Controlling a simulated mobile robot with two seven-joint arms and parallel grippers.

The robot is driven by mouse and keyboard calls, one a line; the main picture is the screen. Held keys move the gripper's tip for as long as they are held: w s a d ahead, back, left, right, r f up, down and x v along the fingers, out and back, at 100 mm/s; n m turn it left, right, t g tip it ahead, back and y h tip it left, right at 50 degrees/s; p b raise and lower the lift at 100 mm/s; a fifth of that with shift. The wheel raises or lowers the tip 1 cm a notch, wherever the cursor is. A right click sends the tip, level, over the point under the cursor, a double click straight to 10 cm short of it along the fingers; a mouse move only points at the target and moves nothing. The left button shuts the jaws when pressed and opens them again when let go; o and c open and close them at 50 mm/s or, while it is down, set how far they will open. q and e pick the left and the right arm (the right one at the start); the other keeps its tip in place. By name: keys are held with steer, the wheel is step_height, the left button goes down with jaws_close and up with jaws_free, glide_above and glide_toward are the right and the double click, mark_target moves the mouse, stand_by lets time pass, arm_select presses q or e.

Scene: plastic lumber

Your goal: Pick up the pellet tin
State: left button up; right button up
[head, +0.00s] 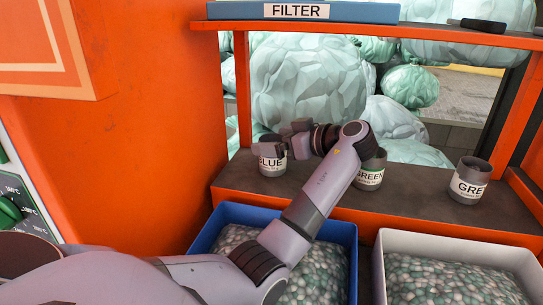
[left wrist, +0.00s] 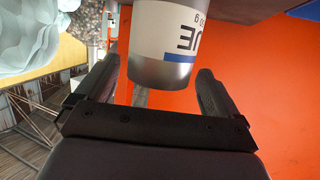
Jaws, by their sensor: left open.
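Three grey tins with white labels stand on the orange shelf's brown lower board. The left one, labelled BLUE (head: 272,168), is partly covered from above by my left gripper (head: 278,146). The middle tin, labelled GREEN (head: 371,176), is partly behind my left arm. In the left wrist view, the BLUE tin (left wrist: 163,40) appears upside down between the two spread fingers of my left gripper (left wrist: 157,78). A gap shows between the tin and each finger. My right gripper is out of view.
A blue bin (head: 348,235) and a white bin (head: 460,248) of pellets stand below the shelf. Above is an upper shelf (head: 440,37) with a blue FILTER box (head: 350,12). An orange wall (head: 160,140) is at left. Full bags (head: 305,85) stand behind.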

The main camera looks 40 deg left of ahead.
mark_target(263, 141)
arm_select(q)
steer(key=x, duration=0.3)
steer(key=shift+a, duration=0.15)
steer(key=c, duration=1.1)
steer(key=shift+r, duration=5)
